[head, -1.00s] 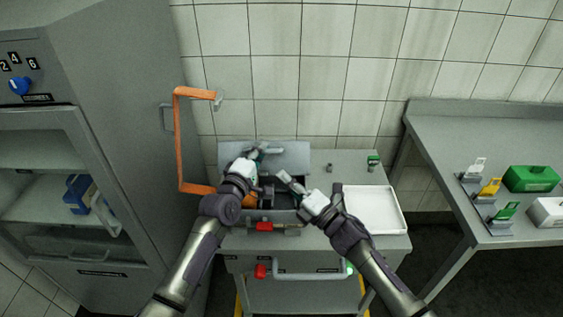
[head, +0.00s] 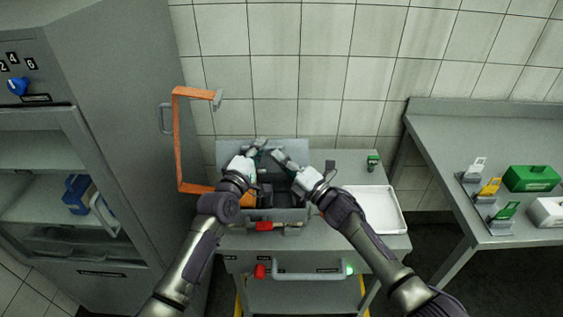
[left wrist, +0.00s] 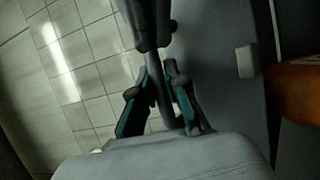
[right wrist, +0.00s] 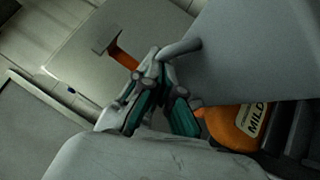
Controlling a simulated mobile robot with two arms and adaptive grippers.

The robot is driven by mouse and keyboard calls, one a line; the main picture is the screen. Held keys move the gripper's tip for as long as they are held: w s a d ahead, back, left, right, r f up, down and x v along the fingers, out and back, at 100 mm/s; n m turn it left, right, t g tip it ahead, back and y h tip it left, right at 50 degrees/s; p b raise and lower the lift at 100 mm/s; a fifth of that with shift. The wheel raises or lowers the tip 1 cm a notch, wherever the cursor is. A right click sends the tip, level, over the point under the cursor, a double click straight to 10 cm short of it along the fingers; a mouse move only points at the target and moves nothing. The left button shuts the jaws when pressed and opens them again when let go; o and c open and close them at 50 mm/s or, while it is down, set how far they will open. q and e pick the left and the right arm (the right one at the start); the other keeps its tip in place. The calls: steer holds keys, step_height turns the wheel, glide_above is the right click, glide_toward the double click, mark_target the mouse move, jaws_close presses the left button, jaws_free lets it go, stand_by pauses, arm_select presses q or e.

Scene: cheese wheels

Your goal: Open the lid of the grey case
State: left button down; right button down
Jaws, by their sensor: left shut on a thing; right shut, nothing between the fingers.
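The grey case (head: 296,217) stands on a cart with its lid (head: 228,151) raised at the back, showing a dark interior. A red latch (head: 264,226) is on its front. My left gripper (head: 260,147) is at the raised lid, shut on a grey bar that looks like the lid's handle; in the left wrist view the bar (left wrist: 165,110) runs between the fingers. My right gripper (head: 279,156) is shut and empty, close beside the lid. The right wrist view shows the lid panel (right wrist: 255,50) and an orange item marked "MILD" (right wrist: 232,128) in the case.
A white tray (head: 397,229) lies right of the case, with a small green item (head: 373,162) behind it. An orange bracket (head: 177,140) stands left of the case, by the grey cabinet (head: 110,60). A side table (head: 440,130) with a green box (head: 532,179) is at right.

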arm_select(q)
steer(key=shift+s+d+f, duration=0.2)
steer(key=shift+d+f, duration=0.1)
steer(key=shift+f, duration=0.1)
arm_select(e)
steer(key=shift+w+d+r, duration=0.3)
steer(key=shift+w+r, duration=0.1)
steer(key=shift+r, duration=0.05)
arm_select(q)
steer(key=c, duration=1.4)
jaws_free()
steer(key=shift+s, duration=0.1)
steer(key=shift+c, duration=0.2)
steer(key=shift+o, duration=1.3)
steer(key=shift+a+r, duration=0.1)
arm_select(e)
steer(key=shift+s+a, duration=0.15)
steer(key=shift+s, duration=0.1)
steer(key=shift+f, duration=0.1)
